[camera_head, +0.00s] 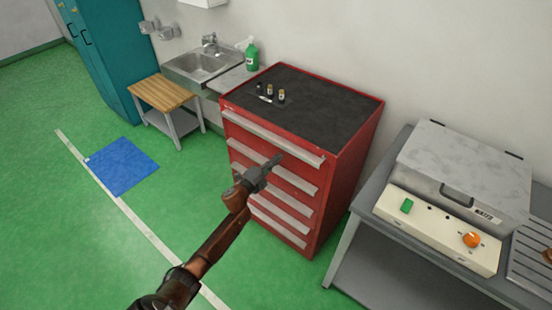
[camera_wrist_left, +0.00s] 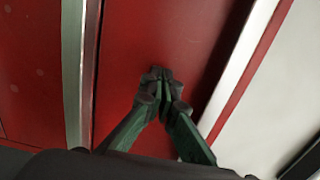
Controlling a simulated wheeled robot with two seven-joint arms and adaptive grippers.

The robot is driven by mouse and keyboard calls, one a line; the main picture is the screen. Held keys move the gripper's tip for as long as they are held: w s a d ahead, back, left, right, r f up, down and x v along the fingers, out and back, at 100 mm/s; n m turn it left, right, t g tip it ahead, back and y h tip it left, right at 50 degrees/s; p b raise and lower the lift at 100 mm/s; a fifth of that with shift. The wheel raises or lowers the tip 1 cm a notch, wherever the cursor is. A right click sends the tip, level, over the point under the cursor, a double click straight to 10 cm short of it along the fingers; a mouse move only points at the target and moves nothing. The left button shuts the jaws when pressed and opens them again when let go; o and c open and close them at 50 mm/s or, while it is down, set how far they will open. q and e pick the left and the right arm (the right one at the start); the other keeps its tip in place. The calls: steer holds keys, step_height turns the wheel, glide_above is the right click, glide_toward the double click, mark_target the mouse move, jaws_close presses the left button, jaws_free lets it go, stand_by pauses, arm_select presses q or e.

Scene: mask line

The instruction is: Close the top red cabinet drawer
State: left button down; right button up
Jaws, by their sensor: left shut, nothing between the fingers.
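The red cabinet (camera_head: 343,190) stands against the wall with a dark top. Its top drawer (camera_head: 270,137) has a long pale handle and looks flush, or nearly flush, with the front; a small gap cannot be ruled out. My left gripper (camera_head: 276,160) is shut and empty, its tips over the red face just below the top handle. In the left wrist view the closed fingertips (camera_wrist_left: 160,75) are at a red drawer face (camera_wrist_left: 135,50) between two pale handle strips. Whether they touch it is unclear. My right gripper is in neither view.
Small bottles (camera_head: 271,92) stand on the cabinet top. A grey table (camera_head: 358,262) with a metal-lidded machine (camera_head: 465,165) is close on the right. A wooden-topped stool (camera_head: 166,93) and sink (camera_head: 203,65) are at left. The green floor in front is open.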

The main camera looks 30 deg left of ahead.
arm_select(q)
steer(key=s+a+p, duration=0.1)
steer(key=s+p, duration=0.1)
steer(key=s, duration=1)
steer(key=shift+s+a, duration=0.15)
steer(key=shift+s, duration=0.1)
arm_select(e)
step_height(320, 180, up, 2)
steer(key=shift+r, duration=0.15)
arm_select(q)
steer(key=shift+f, duration=0.15)
